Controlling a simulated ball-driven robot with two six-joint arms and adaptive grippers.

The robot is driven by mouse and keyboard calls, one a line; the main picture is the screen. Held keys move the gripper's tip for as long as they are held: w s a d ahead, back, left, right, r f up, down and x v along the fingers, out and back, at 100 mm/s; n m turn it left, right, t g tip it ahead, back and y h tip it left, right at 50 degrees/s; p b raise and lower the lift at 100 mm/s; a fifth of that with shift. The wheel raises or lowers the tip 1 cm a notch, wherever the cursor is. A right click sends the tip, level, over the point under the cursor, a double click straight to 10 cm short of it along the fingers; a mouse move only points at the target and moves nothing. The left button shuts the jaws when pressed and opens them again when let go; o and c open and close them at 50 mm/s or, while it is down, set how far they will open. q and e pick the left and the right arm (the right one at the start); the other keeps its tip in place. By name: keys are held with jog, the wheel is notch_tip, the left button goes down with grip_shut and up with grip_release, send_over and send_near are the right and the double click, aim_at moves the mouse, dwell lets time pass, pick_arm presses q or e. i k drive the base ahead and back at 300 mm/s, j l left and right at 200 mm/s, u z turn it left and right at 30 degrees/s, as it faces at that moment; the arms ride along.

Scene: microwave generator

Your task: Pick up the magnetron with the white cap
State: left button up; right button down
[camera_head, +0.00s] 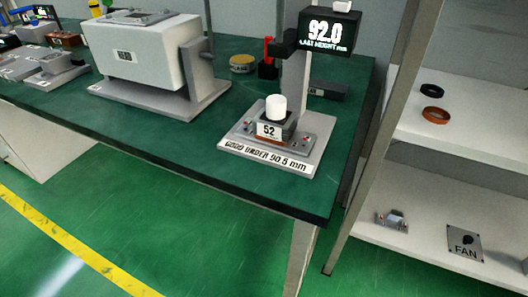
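The magnetron (270,128) with the white cap (276,106) sits upright on the grey base (309,160) of a measuring stand near the right end of the green-topped table. A label on its front reads 52. The base's front label reads "GOOD UNDER 90.5 mm". The stand's black display (329,32) above shows 92.0. Neither of my grippers is in view.
A large white and grey box (140,55) stands left of the stand on the table (190,125). A yellow round tin (242,63) is behind. At right, white shelves (470,135) hold rings, a small metal part and a FAN plate (465,243).

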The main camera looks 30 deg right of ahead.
aim_at(275, 126)
jog(key=z, duration=0.95)
jog(key=i+j+z, duration=0.15)
jog(key=j+z, duration=0.3)
jog(key=i+j+z, duration=0.1)
jog(key=j+z, duration=0.8)
jog(key=j, duration=0.2)
